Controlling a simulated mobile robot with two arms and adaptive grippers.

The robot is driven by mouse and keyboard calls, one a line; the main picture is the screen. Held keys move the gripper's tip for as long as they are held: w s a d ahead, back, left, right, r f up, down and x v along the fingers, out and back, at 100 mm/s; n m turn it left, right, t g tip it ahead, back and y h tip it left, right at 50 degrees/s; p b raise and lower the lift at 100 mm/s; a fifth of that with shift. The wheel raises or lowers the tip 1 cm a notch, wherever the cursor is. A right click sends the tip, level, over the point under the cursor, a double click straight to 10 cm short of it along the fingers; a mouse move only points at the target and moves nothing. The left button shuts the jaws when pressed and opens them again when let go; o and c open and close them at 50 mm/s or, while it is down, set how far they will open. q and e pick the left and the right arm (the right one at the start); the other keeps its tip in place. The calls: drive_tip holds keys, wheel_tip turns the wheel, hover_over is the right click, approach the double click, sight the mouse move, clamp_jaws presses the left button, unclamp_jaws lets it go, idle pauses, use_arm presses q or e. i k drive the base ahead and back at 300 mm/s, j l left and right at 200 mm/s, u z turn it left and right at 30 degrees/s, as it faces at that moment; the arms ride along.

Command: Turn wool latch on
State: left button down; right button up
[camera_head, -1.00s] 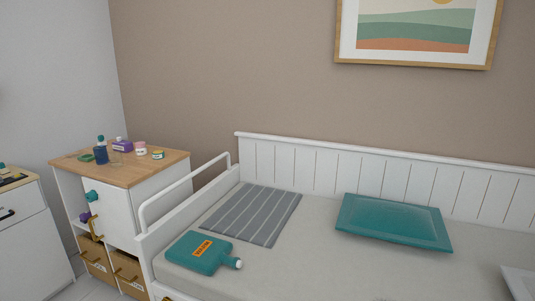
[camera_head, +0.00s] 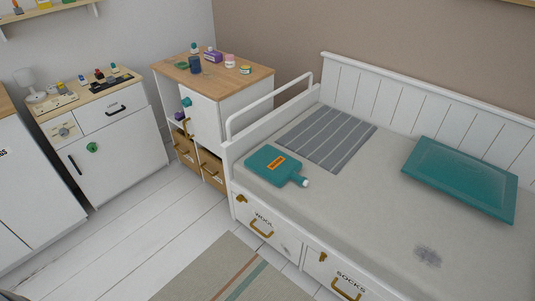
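The drawer labelled WOOL (camera_head: 283,241) is in the white base of the bed, at the lower middle of the head view. It looks shut. A small brass latch (camera_head: 241,199) sits at its upper left corner; it is too small to tell which way it is turned. A brass handle (camera_head: 261,231) is below the label. Neither of my grippers is in view.
The SOCKS drawer (camera_head: 347,276) with its own brass latch (camera_head: 322,258) is to the right. A striped rug (camera_head: 225,270) lies before the bed. Shelves with baskets (camera_head: 212,167) stand by the bed's end. White floor is clear to the left.

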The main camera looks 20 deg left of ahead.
sight(239, 198)
drive_tip(key=i+j, duration=0.15)
drive_tip(key=j, duration=0.4)
drive_tip(key=i+j, duration=0.1)
drive_tip(key=j, duration=0.45)
drive_tip(key=i+j+z, duration=0.1)
drive_tip(key=j, duration=0.45)
drive_tip(key=i+j, duration=0.15)
drive_tip(key=j, duration=0.4)
drive_tip(key=i+j+z, duration=0.1)
drive_tip(key=j, duration=0.45)
